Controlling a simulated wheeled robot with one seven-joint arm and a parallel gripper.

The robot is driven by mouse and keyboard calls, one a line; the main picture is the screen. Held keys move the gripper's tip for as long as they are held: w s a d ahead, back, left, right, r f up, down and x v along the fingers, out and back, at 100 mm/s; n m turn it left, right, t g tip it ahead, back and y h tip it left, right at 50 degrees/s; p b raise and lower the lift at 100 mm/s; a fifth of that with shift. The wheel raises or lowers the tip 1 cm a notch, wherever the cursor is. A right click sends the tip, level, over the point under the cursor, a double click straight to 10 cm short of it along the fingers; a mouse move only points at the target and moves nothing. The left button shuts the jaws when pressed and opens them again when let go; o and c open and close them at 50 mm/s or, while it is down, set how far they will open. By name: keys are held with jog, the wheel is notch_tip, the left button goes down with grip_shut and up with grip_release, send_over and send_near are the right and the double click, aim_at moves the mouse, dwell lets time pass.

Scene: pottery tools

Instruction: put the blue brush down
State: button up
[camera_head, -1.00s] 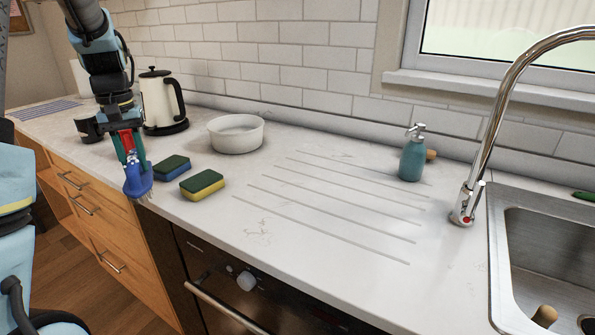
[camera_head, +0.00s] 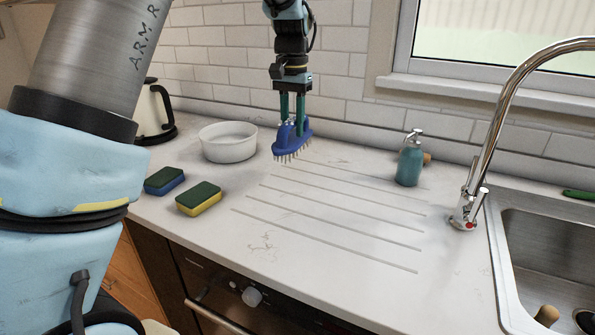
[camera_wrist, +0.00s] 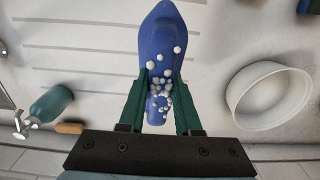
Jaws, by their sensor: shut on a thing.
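The blue brush (camera_head: 291,136) hangs from my gripper (camera_head: 292,120), bristles pointing down, over the far end of the grooved draining area. My gripper's green fingers are shut on it. In the wrist view the blue brush (camera_wrist: 162,40) lies between the two fingers of my gripper (camera_wrist: 160,95), its long body reaching away from the palm. A gap between the bristles and the counter (camera_head: 300,240) seems to remain, but its height is hard to judge.
A white bowl (camera_head: 228,143) stands left of the brush. Two sponges, one blue-green (camera_head: 164,181) and one yellow-green (camera_head: 199,198), lie nearer the front left. A teal soap bottle (camera_head: 410,163), a tap (camera_head: 470,195) and a sink (camera_head: 545,240) are right. The grooved middle is clear.

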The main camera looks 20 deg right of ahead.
aim_at(295, 138)
jog(key=f, duration=0.1)
jog(key=f+p, duration=0.1)
jog(key=f, duration=0.3)
jog(key=shift+s+d+f, duration=0.1)
jog(key=shift+d+f, duration=0.1)
jog(key=shift+d, duration=0.05)
jog(key=shift+f+p, duration=0.75)
jog(key=shift+f, duration=1.45)
jog(key=shift+f, duration=0.15)
jog(key=o, duration=0.8)
